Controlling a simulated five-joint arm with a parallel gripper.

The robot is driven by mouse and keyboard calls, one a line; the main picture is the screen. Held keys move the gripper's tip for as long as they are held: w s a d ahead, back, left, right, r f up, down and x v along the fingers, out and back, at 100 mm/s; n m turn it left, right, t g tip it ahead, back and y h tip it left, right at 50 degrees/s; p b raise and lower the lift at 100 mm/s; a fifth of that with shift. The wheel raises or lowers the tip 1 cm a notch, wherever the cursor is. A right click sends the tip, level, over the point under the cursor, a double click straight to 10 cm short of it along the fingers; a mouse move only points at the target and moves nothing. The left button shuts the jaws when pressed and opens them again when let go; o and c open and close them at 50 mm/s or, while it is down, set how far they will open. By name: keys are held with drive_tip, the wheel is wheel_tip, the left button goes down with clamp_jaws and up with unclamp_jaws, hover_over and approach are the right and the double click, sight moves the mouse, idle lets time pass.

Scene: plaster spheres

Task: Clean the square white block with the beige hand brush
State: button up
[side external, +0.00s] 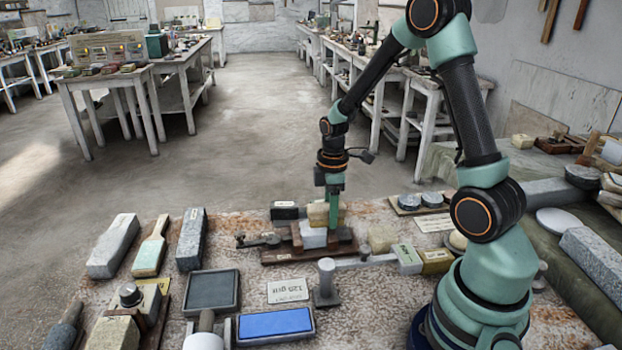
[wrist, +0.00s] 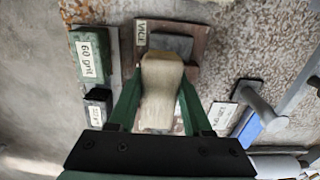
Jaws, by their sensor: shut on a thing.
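My gripper (side external: 331,208) is shut on the beige hand brush (side external: 317,216). In the wrist view the brush (wrist: 161,78) lies between my two green fingers (wrist: 159,95). The square white block (side external: 313,238) sits directly below the brush on a dark wooden vice board (side external: 279,257). The brush appears to rest on the block's top, but I cannot tell whether they touch.
A grey post stand (side external: 326,284) and a "120 grit" card (side external: 288,291) are in front of the vice. A blue stone (side external: 275,323) and a dark tray (side external: 212,291) lie nearer. Stone blocks (side external: 115,246) stand left; a pale block (side external: 382,238) stands close right.

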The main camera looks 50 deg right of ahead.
sight(312, 207)
drive_tip(key=shift+w+a, duration=0.1)
drive_tip(key=shift+w+a, duration=1.45)
drive_tip(key=shift+s+d, duration=1.55)
drive_tip(key=shift+s, duration=0.05)
drive_tip(key=shift+w+a+r, duration=0.65)
drive_tip(key=shift+w+a, duration=0.15)
